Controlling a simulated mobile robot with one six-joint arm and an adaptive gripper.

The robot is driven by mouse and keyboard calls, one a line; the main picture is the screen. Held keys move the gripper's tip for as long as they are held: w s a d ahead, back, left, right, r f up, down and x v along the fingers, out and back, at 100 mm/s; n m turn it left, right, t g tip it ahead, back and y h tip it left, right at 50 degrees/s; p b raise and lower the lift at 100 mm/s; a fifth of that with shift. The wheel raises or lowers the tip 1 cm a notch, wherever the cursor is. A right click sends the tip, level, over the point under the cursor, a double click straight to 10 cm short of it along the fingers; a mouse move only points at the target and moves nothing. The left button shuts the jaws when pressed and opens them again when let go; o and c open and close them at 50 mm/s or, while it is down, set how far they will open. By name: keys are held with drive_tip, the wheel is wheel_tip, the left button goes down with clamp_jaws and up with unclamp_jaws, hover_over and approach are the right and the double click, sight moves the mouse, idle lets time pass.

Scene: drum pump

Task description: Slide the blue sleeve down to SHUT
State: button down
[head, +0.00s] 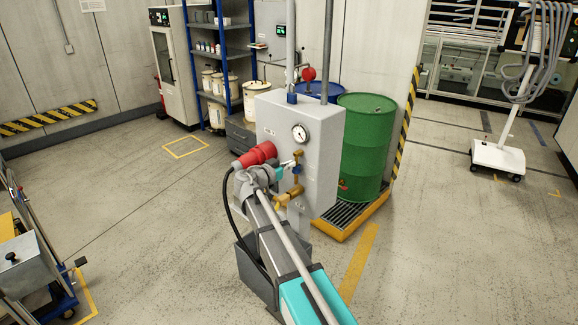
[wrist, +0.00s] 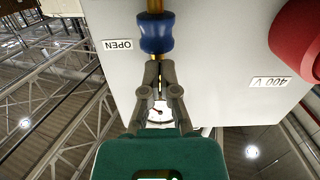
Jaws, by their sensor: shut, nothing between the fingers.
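The blue sleeve (wrist: 157,33) sits on a thin brass rod (wrist: 155,6) in front of the grey cabinet, close to the OPEN label (wrist: 118,45). The wrist view is upside down. My gripper (wrist: 158,66) is shut and empty, its tips by the rod just on the gauge side of the sleeve. I cannot tell whether they touch the sleeve. In the head view the sleeve is a small blue spot (head: 297,169) on the brass pipework, and my gripper (head: 291,163) is beside its upper end. No SHUT label is visible.
The grey cabinet (head: 270,112) carries a round gauge (head: 300,133) above the pipework. A red plug (head: 255,155) juts out at the cabinet's left, close to my wrist. A green drum (head: 366,145) stands behind on a yellow-edged grate (head: 345,225).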

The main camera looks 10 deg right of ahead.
sight(293, 171)
idle(0.3)
wheel_tip(293, 171, down, 4)
drive_tip(key=b, duration=0.3)
drive_tip(key=shift+r+b, duration=0.15)
drive_tip(key=shift+b, duration=0.15)
drive_tip(key=shift+r, duration=0.2)
drive_tip(key=s+a+r+p, duration=0.4)
drive_tip(key=s+a, duration=0.2)
drive_tip(key=a, duration=0.2)
drive_tip(key=shift+a+r+p, duration=0.2)
drive_tip(key=shift+a+p, duration=0.15)
drive_tip(key=shift+p, duration=0.05)
idle(0.5)
drive_tip(key=shift+s+d, duration=0.1)
drive_tip(key=shift+s, duration=0.05)
